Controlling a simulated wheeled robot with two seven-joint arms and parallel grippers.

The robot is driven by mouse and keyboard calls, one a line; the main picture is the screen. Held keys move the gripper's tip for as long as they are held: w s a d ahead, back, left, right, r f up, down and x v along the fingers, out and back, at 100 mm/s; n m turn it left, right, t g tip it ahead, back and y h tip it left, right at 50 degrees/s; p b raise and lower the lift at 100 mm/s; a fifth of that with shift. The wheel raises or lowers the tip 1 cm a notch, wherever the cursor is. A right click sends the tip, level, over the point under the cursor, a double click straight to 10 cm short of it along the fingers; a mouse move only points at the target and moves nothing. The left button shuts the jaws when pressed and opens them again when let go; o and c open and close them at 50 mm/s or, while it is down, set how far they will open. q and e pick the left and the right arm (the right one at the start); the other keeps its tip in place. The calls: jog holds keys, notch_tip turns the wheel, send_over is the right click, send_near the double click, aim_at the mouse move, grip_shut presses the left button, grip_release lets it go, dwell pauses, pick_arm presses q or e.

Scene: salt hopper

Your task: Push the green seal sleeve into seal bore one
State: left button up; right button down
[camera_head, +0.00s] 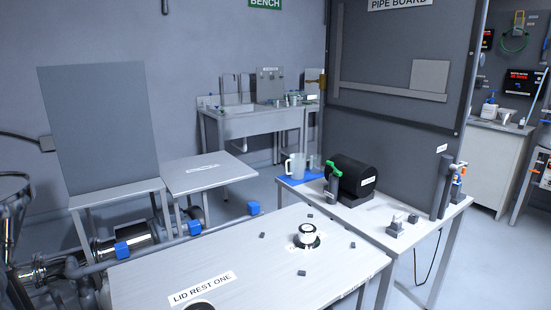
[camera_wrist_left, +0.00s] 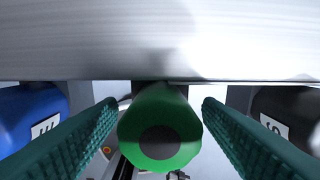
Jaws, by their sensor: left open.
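The green seal sleeve (camera_wrist_left: 160,108) shows end-on in the middle of the left wrist view, with a dark round centre on its near face. My left gripper (camera_wrist_left: 160,103) is open there, with one teal ribbed finger on each side of the sleeve. Narrow gaps show between the fingers and the sleeve, so it is not clamped. The sleeve's far end is hidden, and I cannot tell whether it is in a bore. Neither gripper shows in the head view, and I cannot make out the sleeve or seal bore one there.
In the left wrist view, a blue cylinder (camera_wrist_left: 30,112) is at the left, a black one (camera_wrist_left: 291,110) at the right, and a metal surface (camera_wrist_left: 160,40) spans the top. The head view shows the lid rest table (camera_head: 240,256) and a black drum (camera_head: 350,174) on a side table.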

pick_arm(q)
jog(key=shift+c, duration=0.3)
jog(key=c, duration=1.2)
jog(key=shift+c, duration=0.2)
jog(key=shift+r, duration=0.15)
jog(key=shift+r+p, duration=1.55)
jog(key=shift+r, duration=1.3)
